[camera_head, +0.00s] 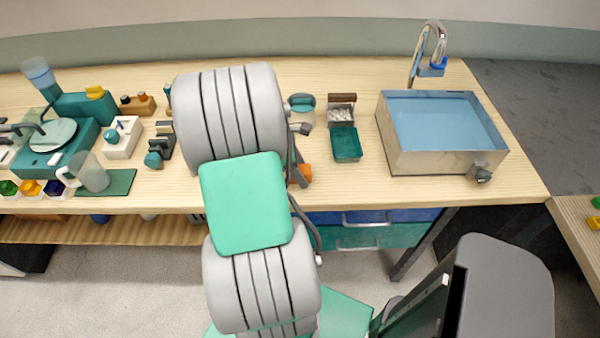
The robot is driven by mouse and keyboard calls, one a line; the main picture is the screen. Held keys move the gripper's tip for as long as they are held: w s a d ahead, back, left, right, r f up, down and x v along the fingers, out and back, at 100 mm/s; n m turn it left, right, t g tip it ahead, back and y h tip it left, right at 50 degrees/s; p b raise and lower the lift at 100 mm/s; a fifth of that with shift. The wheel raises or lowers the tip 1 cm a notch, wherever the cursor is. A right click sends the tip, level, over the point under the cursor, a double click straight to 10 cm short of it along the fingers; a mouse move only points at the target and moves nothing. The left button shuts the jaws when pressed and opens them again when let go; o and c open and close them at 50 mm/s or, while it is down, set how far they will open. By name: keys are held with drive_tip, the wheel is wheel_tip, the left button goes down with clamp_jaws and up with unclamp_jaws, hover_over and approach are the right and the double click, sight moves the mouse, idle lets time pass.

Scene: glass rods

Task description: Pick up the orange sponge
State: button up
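An orange block-like piece (305,173), which looks like the orange sponge, shows at the front edge of the wooden counter, just right of my arm. Most of it is hidden behind my grey and green arm, so its full shape cannot be told. My arm reaches over the counter across the middle of the view. My gripper is hidden behind the arm links, so its fingers and anything between them cannot be seen.
A teal tray (346,145) and a box of pale bits (341,113) stand right of my arm. A metal sink (440,163) with a tap (426,50) is farther right. A jug (92,172) and lab equipment crowd the left. Blue drawers (400,215) lie below the counter.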

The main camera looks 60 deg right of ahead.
drive_tip(key=c, duration=1.2)
